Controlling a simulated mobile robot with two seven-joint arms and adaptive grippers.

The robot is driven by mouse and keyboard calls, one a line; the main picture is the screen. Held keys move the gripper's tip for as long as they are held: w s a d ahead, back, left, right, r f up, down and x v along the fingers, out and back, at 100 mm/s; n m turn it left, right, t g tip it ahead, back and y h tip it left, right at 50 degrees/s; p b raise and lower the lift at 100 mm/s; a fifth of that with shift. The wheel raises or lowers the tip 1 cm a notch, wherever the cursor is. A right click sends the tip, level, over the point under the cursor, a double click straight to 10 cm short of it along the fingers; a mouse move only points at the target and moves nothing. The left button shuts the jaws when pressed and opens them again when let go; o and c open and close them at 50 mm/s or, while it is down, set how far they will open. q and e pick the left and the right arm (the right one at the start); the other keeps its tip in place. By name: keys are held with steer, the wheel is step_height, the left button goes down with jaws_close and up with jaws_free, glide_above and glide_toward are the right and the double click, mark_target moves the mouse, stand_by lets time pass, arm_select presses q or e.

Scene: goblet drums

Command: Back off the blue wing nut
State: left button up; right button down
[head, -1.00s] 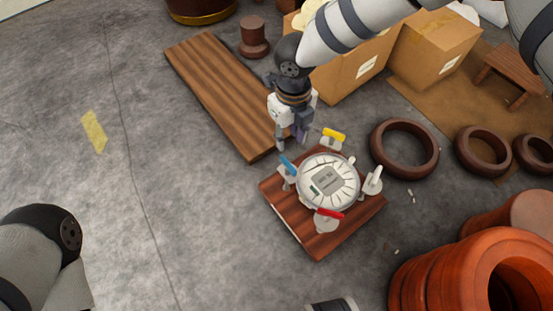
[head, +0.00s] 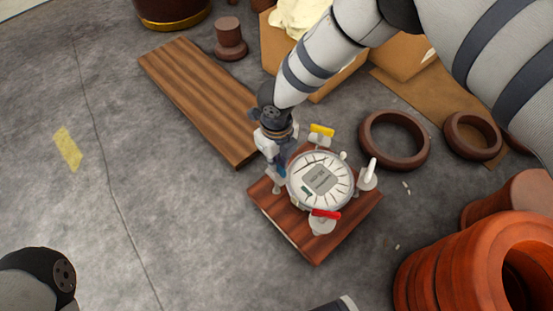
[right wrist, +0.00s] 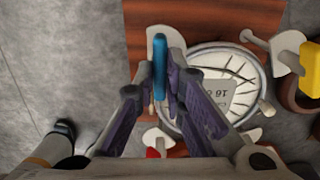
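The blue wing nut (right wrist: 160,68) is at the left side of the round white-rimmed dial (head: 320,180), which is mounted on a reddish wooden board (head: 290,222). In the head view its blue wing (head: 282,170) is mostly hidden by my right gripper (head: 277,177). In the right wrist view my right gripper (right wrist: 161,88) has one finger on each side of the blue wing, close in, and looks shut on it. My left gripper is out of view; only part of my left arm shows at the lower left.
A yellow wing nut (head: 321,130), a red one (head: 326,214) and a white one (head: 368,173) stand around the dial. A wooden plank (head: 195,95) lies behind on the floor. Brown rings (head: 394,140) and orange drum forms (head: 470,265) are at the right.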

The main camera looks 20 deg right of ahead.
steer(key=shift+n, duration=0.3)
steer(key=n+b, duration=0.1)
steer(key=n, duration=0.4)
steer(key=shift+f+n, duration=0.1)
steer(key=shift+n, duration=0.2)
steer(key=n+b, duration=0.1)
steer(key=n, duration=0.5)
steer(key=n+b, duration=0.1)
steer(key=n, duration=0.5)
steer(key=shift+d+n, duration=0.1)
steer(key=shift+n, duration=0.2)
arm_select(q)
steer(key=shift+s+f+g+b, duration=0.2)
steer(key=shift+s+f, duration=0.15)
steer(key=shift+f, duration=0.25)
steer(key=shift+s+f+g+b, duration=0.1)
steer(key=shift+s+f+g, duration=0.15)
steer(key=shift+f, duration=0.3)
arm_select(e)
steer(key=n, duration=0.6)
steer(key=shift+n, duration=0.3)
steer(key=c, duration=1.7)
jaws_free()
steer(key=shift+o, duration=0.2)
